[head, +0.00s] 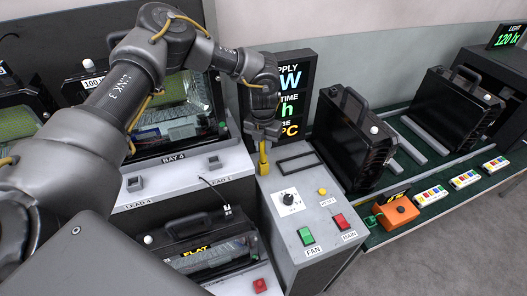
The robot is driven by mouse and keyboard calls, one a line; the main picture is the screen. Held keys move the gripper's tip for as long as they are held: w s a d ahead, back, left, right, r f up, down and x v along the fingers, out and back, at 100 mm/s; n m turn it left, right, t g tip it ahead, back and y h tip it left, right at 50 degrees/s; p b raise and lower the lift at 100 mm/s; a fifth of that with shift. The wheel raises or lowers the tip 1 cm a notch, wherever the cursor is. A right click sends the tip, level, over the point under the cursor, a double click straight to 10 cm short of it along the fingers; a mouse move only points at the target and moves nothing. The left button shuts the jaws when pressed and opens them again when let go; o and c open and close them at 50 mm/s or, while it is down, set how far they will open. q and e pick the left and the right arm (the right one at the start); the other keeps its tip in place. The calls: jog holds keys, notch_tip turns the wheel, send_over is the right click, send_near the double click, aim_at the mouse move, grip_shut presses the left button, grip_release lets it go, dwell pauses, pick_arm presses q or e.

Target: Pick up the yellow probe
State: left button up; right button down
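The yellow probe (263,162) is a short upright yellow piece at the back left corner of the grey console (290,190). My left gripper (264,132) points down right above it, with its fingertips at the probe's upper end. The fingers are small and dark here, so I cannot tell whether they are closed around the probe. I also cannot tell whether the probe's lower end touches the console. My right gripper is not in view.
The console carries a dial (288,198), a green switch (306,236) and a red switch (341,222). A display board (291,85) stands behind. Black floodlight housings (355,145) stand right, near an orange box (398,212). The bay 4 housing (180,150) is left.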

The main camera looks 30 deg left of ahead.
pick_arm(q)
grip_shut()
jog(key=shift+r, duration=0.15)
jog(key=shift+r+b, duration=0.35)
jog(key=shift+r, duration=0.2)
notch_tip(320, 180, up, 17)
jog(key=b, duration=0.4)
jog(key=shift+f, duration=0.15)
